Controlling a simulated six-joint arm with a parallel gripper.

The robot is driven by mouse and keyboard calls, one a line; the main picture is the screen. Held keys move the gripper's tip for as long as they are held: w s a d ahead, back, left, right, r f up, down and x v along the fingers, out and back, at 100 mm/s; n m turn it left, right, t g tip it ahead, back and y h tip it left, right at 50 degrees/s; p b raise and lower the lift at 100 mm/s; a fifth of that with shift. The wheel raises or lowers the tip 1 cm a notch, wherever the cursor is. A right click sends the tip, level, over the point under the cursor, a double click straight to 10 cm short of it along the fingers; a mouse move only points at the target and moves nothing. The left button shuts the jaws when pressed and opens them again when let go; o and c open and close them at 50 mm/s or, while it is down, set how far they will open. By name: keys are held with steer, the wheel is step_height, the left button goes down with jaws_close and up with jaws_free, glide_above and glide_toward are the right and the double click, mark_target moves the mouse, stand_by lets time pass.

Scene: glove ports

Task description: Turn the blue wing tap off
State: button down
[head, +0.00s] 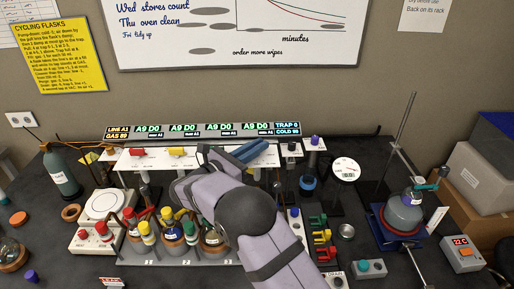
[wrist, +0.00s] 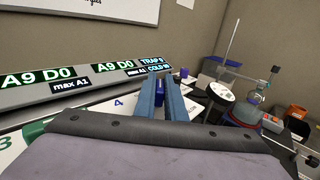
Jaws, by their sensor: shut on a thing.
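In the wrist view the blue wing tap (wrist: 159,86) shows as a small dark blue piece between the two blue-grey fingers of my gripper (wrist: 160,80). The fingers are shut on it, next to the printed number 4 on the white panel. In the head view my gripper (head: 260,149) reaches over the right part of the white manifold panel (head: 205,160). The fingers hide the blue tap there, so its wing angle cannot be told.
A red tap (head: 138,152) and a yellow tap (head: 177,151) sit left on the panel. The display strip (head: 200,131) runs behind. A round dial (head: 346,169) stands to the right. Flasks with coloured tops (head: 172,227) stand in front, below my arm.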

steer(key=shift+r, duration=0.1)
steer(key=c, duration=1.8)
jaws_free()
steer(key=shift+a, duration=0.1)
steer(key=shift+s+a, duration=0.15)
steer(key=shift+s, duration=0.05)
steer(key=b+v, duration=0.3)
steer(key=v, duration=0.2)
steer(key=shift+s+a, duration=0.1)
steer(key=shift+a, duration=0.05)
steer(key=shift+s+a, duration=0.45)
steer(key=shift+s, duration=0.05)
